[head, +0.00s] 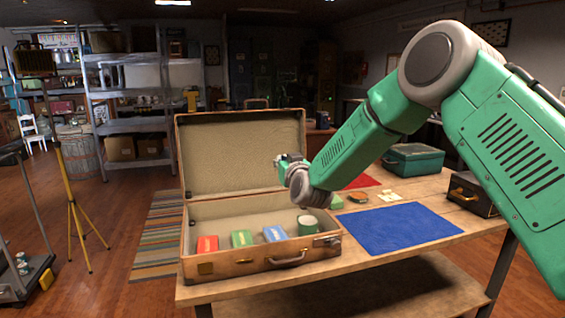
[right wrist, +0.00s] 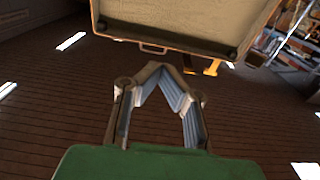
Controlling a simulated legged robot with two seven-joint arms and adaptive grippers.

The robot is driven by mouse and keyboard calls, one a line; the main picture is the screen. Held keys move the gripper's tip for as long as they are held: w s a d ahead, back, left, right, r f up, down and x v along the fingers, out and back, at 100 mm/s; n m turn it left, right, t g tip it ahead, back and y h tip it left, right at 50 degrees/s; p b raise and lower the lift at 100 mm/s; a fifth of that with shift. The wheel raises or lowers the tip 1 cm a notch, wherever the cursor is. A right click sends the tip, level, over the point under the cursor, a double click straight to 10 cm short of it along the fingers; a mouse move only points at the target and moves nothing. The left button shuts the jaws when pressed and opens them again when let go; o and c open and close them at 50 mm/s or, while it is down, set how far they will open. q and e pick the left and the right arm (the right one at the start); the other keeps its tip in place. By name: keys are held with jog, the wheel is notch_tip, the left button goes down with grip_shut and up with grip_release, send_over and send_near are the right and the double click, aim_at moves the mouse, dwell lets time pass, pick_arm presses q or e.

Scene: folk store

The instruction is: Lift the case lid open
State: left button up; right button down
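The brown case (head: 250,266) sits on the wooden table with its lid (head: 240,158) standing up, tilted slightly back, its beige lining showing. My left gripper is out of view.
A blue mat (head: 400,228) lies right of the case. A yellow tripod (head: 75,200) stands left, with open floor and a striped rug (head: 155,235) between.

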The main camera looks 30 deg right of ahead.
jog(key=v, duration=1.1)
jog(key=shift+p, duration=0.45)
